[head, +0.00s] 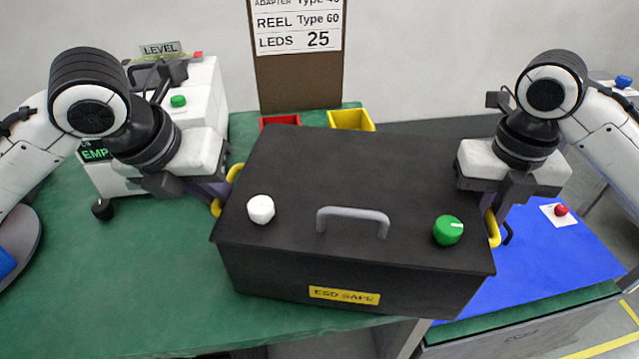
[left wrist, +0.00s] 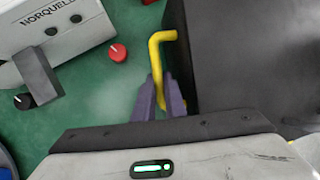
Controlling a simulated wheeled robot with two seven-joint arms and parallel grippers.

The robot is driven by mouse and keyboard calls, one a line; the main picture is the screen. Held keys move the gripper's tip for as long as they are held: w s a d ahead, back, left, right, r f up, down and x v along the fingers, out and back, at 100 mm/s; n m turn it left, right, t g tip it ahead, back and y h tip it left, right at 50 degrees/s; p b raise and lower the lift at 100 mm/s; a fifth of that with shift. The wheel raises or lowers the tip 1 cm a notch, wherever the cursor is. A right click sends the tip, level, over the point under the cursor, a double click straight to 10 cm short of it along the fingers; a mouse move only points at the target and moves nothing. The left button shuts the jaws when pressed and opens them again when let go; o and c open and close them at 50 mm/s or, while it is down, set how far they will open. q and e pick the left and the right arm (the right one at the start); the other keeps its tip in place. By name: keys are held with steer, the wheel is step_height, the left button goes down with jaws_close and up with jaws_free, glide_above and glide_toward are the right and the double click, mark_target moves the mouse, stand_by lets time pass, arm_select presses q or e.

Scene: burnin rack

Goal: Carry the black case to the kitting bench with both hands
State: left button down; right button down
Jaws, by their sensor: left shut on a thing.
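The black case (head: 350,180), with a grey top handle, a white knob, a green knob and an "ESD SAFE" label, fills the middle of the head view. Its right part is over the blue mat; I cannot tell whether its underside touches anything. My left gripper (head: 218,192) is shut on the yellow handle (head: 235,172) on the case's left side; the left wrist view shows the purple fingers around this handle (left wrist: 162,45). My right gripper (head: 487,205) is at the yellow handle (head: 493,228) on the right side. Its fingertips are partly hidden, so its grip is unclear.
A green bench top (head: 130,290) spreads left and in front. A white instrument (head: 200,95) stands behind my left gripper. A red bin (head: 280,120) and a yellow bin (head: 352,119) stand behind the case. A blue mat (head: 545,260) with a red button lies right.

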arm_select(q)
steer(key=shift+f+b, duration=0.5)
steer(key=shift+f, duration=0.1)
arm_select(e)
steer(key=shift+w+f, duration=0.1)
steer(key=shift+f, duration=0.5)
arm_select(q)
steer(key=c, duration=1.8)
jaws_free()
steer(key=shift+r, duration=0.1)
arm_select(e)
steer(key=c, duration=1.8)
jaws_free()
steer(key=shift+r, duration=0.1)
arm_select(q)
steer(key=shift+s+r, duration=0.15)
steer(key=shift+r, duration=0.4)
steer(key=v, duration=0.7)
steer(key=shift+a+f, duration=0.1)
steer(key=shift+a, duration=0.05)
arm_select(e)
step_height(320, 180, up, 12)
steer(key=shift+r, duration=0.1)
arm_select(q)
steer(key=shift+s, duration=0.2)
arm_select(e)
steer(key=shift+s, duration=0.2)
